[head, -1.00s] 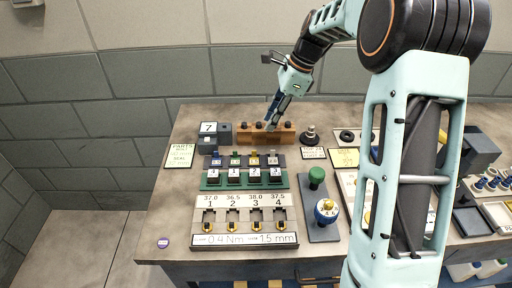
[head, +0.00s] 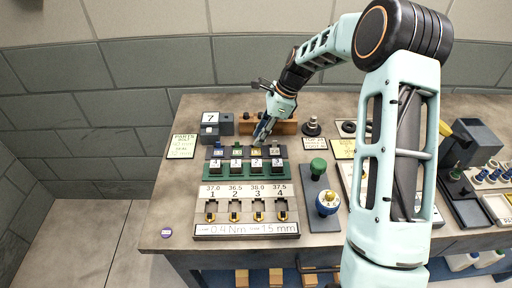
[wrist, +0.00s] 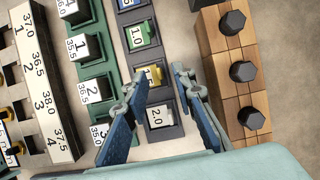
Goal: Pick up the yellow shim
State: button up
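The yellow shim (wrist: 152,76) stands in a slot of a dark rack (wrist: 157,95), between a green shim marked 1.0 (wrist: 140,34) and a grey one marked 2.0 (wrist: 157,116). It also shows in the head view (head: 256,150), just below my fingers. My gripper (wrist: 160,73) is open and points down at the rack, with the fingertips to either side of the yellow shim in the wrist view. The fingers hold nothing. I cannot tell how far above the shim the tips are.
A wooden block with black knobs (wrist: 220,65) stands close to my right finger. A plate with numbered stations (head: 246,229) is nearer. A green-knobbed tool stand (head: 318,168) is to the right.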

jog(key=shift+x, duration=0.85)
jog(key=shift+r, duration=0.1)
jog(key=shift+c, duration=0.4)
grip_shut()
